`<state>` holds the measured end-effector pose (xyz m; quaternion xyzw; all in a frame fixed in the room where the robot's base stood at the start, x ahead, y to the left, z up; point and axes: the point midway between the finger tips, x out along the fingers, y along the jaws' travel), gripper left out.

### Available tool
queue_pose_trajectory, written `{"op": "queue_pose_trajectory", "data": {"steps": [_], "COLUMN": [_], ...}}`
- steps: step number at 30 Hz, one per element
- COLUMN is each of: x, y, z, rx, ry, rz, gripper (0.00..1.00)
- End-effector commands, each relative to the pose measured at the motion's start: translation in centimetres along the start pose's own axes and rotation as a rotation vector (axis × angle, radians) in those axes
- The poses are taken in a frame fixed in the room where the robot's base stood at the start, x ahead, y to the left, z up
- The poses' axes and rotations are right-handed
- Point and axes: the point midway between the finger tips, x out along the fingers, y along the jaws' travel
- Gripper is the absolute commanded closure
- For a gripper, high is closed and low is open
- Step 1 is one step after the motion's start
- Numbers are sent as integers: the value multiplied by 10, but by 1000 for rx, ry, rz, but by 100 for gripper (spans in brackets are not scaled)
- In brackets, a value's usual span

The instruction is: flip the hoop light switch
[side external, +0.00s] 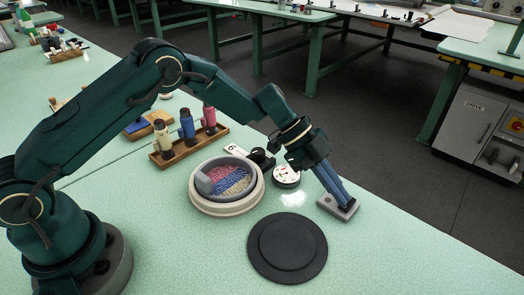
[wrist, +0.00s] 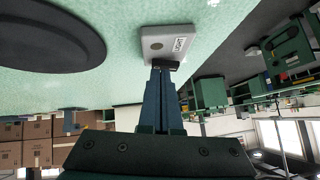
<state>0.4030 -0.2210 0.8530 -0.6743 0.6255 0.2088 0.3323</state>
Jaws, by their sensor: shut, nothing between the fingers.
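The light switch is a small grey box (side external: 326,203) on the green table, right of the black disc. In the wrist view the switch (wrist: 168,38) shows a white label that seems to read LIGHT and a dark round spot. My gripper (side external: 347,206) is shut and empty, its blue fingers slanting down to the right end of the box. In the wrist view the fingertips (wrist: 165,67) are at the box's near edge, over or against a dark part there. I cannot tell whether they touch it. The lever's position is hidden by the fingers.
A black round disc (side external: 287,252) lies in front of the switch. A round tub (side external: 196,196) of pink, blue and yellow bits stands left, with a white-faced dial (side external: 286,177) beside it. The table's front right is clear.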

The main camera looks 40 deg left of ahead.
Motion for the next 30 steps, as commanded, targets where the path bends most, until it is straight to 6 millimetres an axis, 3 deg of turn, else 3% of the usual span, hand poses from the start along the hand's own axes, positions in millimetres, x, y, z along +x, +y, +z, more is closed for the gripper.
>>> {"op": "queue_pose_trajectory", "data": {"steps": [8,18,24,30], "x": [-33,-106,-124,-128], "y": [-1,-1,0,0], "z": [-30,-26,-27,-27], "rx": [4,-1,0,0], "ry": [1,1,1,2], "rz": [-6,-7,-3,-2], "gripper": [100,100,100,100]}}
